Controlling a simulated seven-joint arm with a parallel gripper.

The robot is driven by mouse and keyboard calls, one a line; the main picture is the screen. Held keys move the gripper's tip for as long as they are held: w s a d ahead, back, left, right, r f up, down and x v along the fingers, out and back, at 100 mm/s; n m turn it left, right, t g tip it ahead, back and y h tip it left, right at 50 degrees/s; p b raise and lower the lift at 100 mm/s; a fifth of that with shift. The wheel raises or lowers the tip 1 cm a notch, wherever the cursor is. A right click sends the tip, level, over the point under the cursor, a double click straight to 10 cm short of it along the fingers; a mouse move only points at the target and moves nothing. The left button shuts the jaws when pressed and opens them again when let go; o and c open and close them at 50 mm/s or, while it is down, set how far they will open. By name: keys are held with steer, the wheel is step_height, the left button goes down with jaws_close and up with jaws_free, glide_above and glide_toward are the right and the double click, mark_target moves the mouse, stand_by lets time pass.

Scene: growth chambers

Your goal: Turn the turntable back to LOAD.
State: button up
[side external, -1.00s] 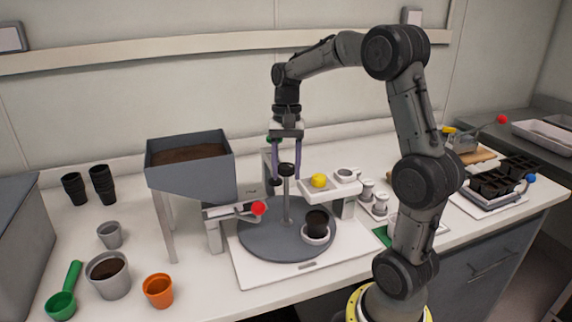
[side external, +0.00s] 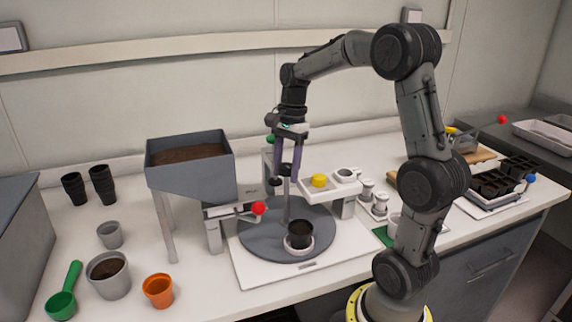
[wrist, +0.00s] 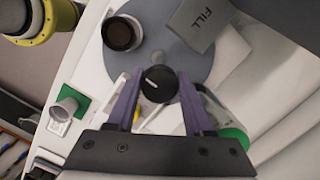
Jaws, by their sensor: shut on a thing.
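The turntable is a round grey disc (side external: 262,243) on a white base, with a post rising from it. A black pot (side external: 300,230) sits in a white ring near the disc's front edge; in the wrist view the pot (wrist: 120,34) shows dark contents. My gripper (side external: 287,178) points down over the disc. In the wrist view its purple fingers are shut on a black knob (wrist: 160,85) with a white pointer line. I see no LOAD mark.
A grey hopper of soil (side external: 190,168) stands left of the disc, with a red-ended lever (side external: 259,208) close to its edge. A white stand with a yellow button (side external: 319,180) is close on the right. Pots and a green scoop (side external: 65,295) lie at front left.

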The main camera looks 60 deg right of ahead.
steer(key=o, duration=0.8)
steer(key=shift+o, duration=0.2)
steer(key=shift+r, duration=3.5)
